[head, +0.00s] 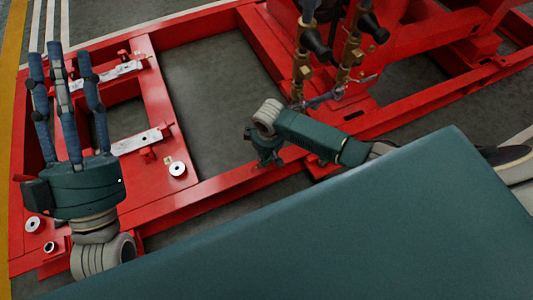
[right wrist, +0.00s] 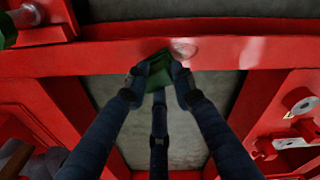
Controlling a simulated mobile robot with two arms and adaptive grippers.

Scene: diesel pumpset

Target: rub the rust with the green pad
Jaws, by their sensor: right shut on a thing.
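The green pad (right wrist: 160,70) is held between the fingertips of my right gripper (right wrist: 158,78) in the right wrist view. The pad is at the edge of a red beam; I cannot tell whether it touches. A roundish pale, brownish patch (right wrist: 184,48), perhaps the rust, shows on the beam just beyond the pad. In the head view my right gripper (head: 265,158) points down over the red frame's near beam, and the pad is hidden there. My left gripper (head: 60,62) is open and empty, its fingers pointing up at the left, above the frame.
The red base frame (head: 155,85) has open gaps showing grey floor (head: 205,95). Metal mounting plates (head: 140,141) and a round washer (head: 177,169) sit on its left part. Brass and black pipework (head: 302,65) stands close behind my right gripper.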

